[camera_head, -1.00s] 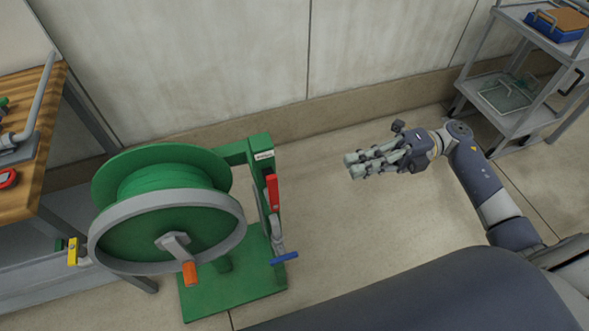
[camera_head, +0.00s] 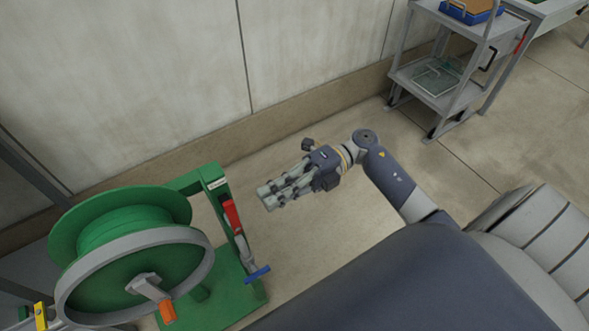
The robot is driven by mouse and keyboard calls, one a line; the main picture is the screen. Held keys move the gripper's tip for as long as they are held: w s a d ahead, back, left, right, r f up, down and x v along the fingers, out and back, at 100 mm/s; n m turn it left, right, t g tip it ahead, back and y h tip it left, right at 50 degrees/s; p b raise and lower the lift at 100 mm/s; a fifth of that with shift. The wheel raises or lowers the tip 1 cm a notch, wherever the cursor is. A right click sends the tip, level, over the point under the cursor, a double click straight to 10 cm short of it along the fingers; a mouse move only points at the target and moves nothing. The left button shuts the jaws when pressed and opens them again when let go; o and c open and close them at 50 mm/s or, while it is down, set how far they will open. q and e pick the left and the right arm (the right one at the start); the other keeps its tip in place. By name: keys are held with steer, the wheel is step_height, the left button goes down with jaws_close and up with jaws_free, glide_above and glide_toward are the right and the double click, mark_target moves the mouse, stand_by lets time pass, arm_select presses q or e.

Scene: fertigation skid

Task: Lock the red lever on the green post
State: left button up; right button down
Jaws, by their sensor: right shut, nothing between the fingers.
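The red lever (camera_head: 231,215) sits on the front of the green post (camera_head: 216,190), near its top, with its long side running up and down and slightly tilted. A grey fitting with a blue handle (camera_head: 258,273) is below it. My right gripper (camera_head: 267,197) is shut and empty, in the air to the right of the lever and apart from it, fingertips pointing left toward the post. My left gripper is not in view.
A green reel (camera_head: 125,225) with a grey handwheel (camera_head: 70,297) and orange crank knob (camera_head: 168,311) stands left of the post on a green base. A grey cart (camera_head: 443,100) is at the back right. Floor between post and cart is clear.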

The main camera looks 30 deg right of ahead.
mark_target(230, 213)
steer(key=shift+s+a+p, duration=0.1)
steer(key=shift+a+p, duration=0.65)
steer(key=shift+a, duration=1.65)
